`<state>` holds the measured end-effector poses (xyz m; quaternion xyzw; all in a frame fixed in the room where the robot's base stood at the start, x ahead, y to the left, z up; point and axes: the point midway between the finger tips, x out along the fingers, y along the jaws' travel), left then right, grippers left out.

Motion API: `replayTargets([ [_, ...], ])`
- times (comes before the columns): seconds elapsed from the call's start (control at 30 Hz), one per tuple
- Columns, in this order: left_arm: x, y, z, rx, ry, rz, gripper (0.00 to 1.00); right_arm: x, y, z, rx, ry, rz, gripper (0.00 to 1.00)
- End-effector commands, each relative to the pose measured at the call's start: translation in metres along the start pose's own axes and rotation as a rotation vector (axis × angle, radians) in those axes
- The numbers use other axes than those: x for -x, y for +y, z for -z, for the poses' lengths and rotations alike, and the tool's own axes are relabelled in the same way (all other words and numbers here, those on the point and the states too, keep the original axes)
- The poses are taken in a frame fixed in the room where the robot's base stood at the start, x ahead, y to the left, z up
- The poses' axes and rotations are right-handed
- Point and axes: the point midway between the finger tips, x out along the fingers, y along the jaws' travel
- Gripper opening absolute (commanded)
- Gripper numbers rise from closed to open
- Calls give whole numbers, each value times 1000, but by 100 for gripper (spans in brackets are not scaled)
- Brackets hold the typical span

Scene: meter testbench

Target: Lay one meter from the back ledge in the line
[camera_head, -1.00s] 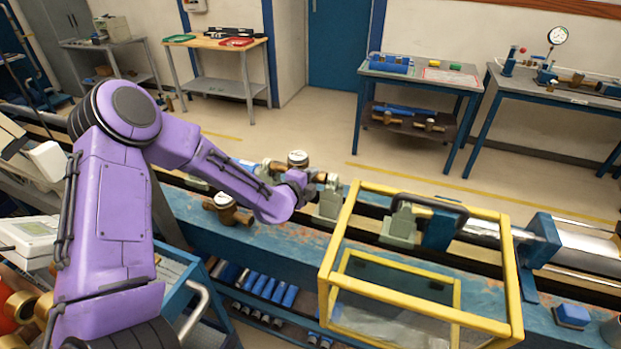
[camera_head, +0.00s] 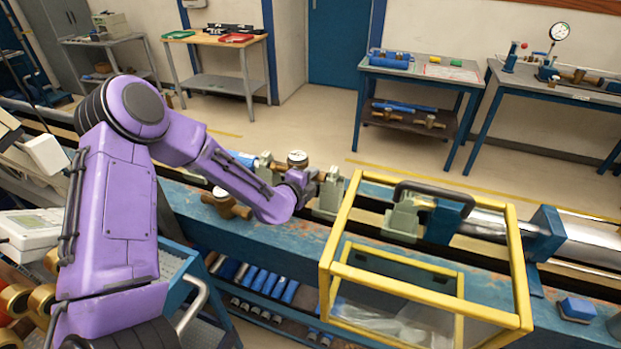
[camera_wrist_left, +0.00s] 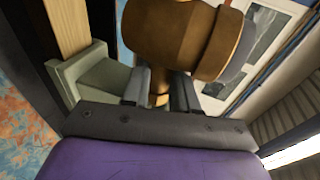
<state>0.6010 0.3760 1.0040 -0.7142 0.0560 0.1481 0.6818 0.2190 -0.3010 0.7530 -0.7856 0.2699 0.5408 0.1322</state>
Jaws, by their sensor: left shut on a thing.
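A brass meter with a pale round top (camera_head: 297,158) is at the line on the bench, between two grey-green supports, the left one (camera_head: 265,166) and the right one (camera_head: 329,192). My left gripper (camera_head: 309,184) is at the meter's near right side. In the left wrist view, my left gripper (camera_wrist_left: 162,92) is shut on a narrow brass part of the meter (camera_wrist_left: 180,38), beside a grey-green support (camera_wrist_left: 88,74). I cannot tell whether the meter touches the supports. Another brass meter (camera_head: 227,206) sits at the bench's near side. My right gripper is not in view.
A yellow-framed guard (camera_head: 345,222) stands on the blue bench (camera_head: 285,235) to the right of my gripper. Several blue cylinders (camera_head: 266,283) lie on a shelf below. Tables with equipment stand across the open floor at the back.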

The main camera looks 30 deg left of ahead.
Motion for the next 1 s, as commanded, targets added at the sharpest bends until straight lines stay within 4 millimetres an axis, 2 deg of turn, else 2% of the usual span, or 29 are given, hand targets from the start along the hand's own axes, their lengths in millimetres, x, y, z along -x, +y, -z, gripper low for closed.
replayTargets([
  [1.0,-2,5,0,0,0,4,0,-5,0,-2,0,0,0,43],
])
